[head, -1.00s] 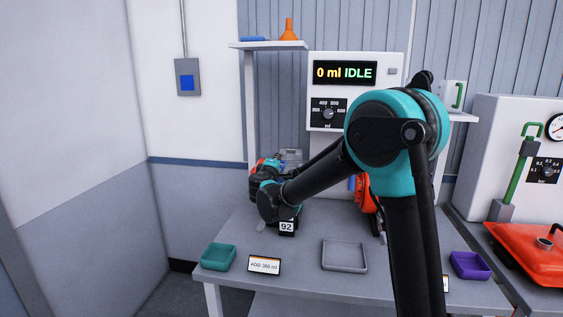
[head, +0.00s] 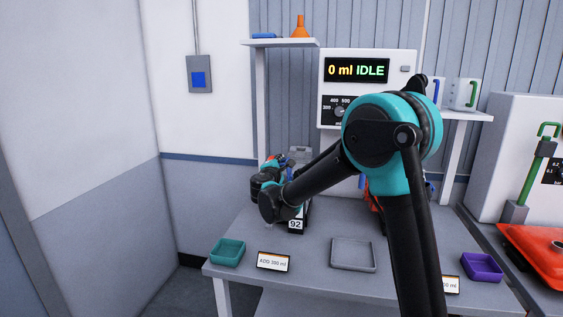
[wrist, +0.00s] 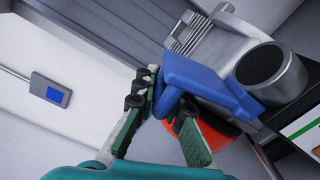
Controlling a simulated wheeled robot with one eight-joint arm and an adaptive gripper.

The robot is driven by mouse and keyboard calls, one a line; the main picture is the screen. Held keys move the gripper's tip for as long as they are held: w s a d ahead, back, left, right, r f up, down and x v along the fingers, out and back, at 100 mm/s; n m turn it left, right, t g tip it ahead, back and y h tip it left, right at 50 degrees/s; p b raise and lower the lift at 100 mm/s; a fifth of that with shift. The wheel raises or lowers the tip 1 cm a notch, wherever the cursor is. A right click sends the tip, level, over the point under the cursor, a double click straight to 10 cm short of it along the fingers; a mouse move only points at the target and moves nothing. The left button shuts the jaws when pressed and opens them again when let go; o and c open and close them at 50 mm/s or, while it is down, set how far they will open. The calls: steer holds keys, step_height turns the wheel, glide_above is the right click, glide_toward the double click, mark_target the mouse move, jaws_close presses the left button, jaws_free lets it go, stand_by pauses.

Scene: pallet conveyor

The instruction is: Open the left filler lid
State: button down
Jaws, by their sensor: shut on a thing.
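The blue filler lid (wrist: 195,75) is in the wrist view, swung to the side of a grey cylindrical filler neck (wrist: 275,80). The neck's dark round mouth shows uncovered. My gripper (wrist: 163,97) is shut on the lid's blue tab, with its green-and-black fingers either side of it. In the head view, a small blue part (head: 291,162) shows beside my gripper, at the left of the table; my own arm hides most of the unit there. A black block numbered 92 (head: 295,224) stands just in front of my wrist.
The grey table (head: 320,222) holds a teal tray (head: 228,252), a grey tray (head: 353,254), a purple tray (head: 482,267) and label cards. A dispenser panel (head: 368,69) reads 0 ml IDLE. An orange-red body (wrist: 220,138) lies under the lid.

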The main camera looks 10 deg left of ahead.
stand_by(0.3)
steer(key=c, duration=1.6)
jaws_free()
steer(key=s, duration=1.2)
steer(key=shift+a, duration=0.25)
